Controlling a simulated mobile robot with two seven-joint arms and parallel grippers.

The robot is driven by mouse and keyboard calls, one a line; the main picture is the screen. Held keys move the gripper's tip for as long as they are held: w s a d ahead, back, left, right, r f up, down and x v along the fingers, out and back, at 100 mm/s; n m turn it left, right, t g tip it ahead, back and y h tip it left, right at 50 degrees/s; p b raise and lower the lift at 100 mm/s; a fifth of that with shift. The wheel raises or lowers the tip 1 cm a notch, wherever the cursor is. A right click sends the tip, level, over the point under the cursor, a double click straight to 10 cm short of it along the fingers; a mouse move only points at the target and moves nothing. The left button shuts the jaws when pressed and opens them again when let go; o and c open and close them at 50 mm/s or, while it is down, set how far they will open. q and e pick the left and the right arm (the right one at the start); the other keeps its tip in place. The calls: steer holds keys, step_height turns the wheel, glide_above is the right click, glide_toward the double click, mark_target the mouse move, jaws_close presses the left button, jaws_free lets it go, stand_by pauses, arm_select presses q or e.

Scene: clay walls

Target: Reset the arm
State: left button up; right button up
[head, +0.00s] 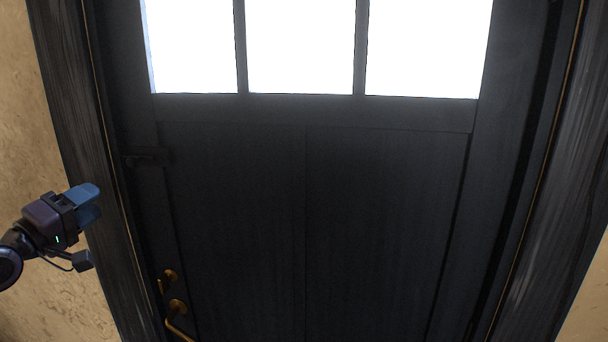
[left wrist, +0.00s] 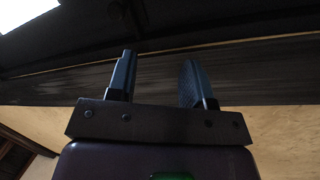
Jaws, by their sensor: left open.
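My left gripper (head: 90,203) is at the left of the head view, in front of the door frame's left post and the clay wall. Its blue fingers also show in the left wrist view (left wrist: 158,78), apart from each other with nothing between them. The gripper is open and empty, and it does not appear to hold the door or its handle. My left arm comes in from the left edge. My right gripper is not in view.
A dark door (head: 305,220) with bright window panes (head: 300,45) fills the head view and looks shut. A brass handle (head: 177,308) and a brass lock piece (head: 168,277) sit low on its left side. Dark frame posts (head: 565,150) and clay wall (head: 40,140) flank it.

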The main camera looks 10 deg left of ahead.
arm_select(q)
steer(key=s+d+f+m+g+y, duration=0.25)
steer(key=f+m, duration=0.25)
steer(key=f, duration=0.8)
steer(key=s+d+f+m+g+y, duration=0.1)
steer(key=s+d+f+m+y, duration=0.3)
steer(key=f, duration=1)
steer(key=s+d+f+g, duration=0.2)
steer(key=s+d+f, duration=0.3)
steer(key=s+f, duration=0.3)
steer(key=s+d+f+m+g+h, duration=0.1)
steer(key=s+d+f+g, duration=0.1)
steer(key=s+d+f, duration=0.3)
steer(key=shift+s+d+f, duration=0.35)
steer(key=shift+s+f, duration=1)
steer(key=shift+f, duration=1.05)
